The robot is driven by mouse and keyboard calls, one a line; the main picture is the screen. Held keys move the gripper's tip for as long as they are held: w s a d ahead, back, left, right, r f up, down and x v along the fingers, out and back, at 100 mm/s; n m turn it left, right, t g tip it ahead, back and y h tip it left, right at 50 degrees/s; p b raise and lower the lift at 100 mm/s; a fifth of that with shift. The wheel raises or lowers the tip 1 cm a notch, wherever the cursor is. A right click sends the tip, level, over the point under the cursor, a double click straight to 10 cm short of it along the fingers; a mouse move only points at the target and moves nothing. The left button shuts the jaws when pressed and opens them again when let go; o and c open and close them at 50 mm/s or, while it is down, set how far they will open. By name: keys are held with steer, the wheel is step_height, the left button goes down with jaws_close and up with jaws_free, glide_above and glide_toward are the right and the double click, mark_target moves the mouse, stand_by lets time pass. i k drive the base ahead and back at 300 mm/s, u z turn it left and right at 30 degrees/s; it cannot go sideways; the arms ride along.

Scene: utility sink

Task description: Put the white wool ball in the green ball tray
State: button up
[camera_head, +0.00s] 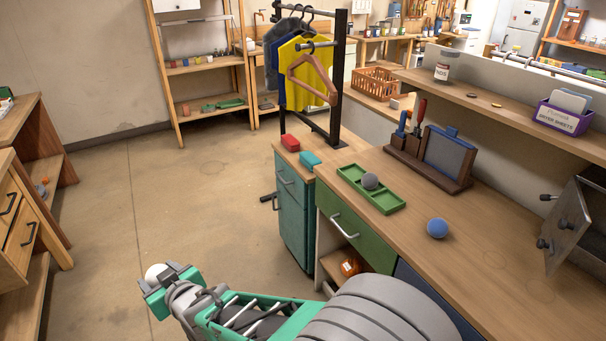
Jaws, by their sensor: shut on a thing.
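My gripper (162,280) is at the lower left, out over the floor and away from the counter. It is shut on the white wool ball (155,271), whose top shows between the jaws. The green ball tray (391,203) lies on the wooden counter to the right. A grey ball (370,181) sits in its middle part, and the front part looks empty. A blue ball (437,228) lies on the bare counter to the right of the tray.
Behind the tray stands a dark wooden holder (428,168) with tools. Red (290,143) and teal (310,160) blocks lie by the clothes rack (337,80). A metal cabinet (580,222) with a door stands at the right. The floor at left is clear.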

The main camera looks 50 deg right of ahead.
mark_target(354, 174)
steer(key=z, duration=0.15)
steer(key=i, duration=1.8)
steer(key=z, duration=1.15)
steer(key=i, duration=0.6)
steer(key=z, duration=0.25)
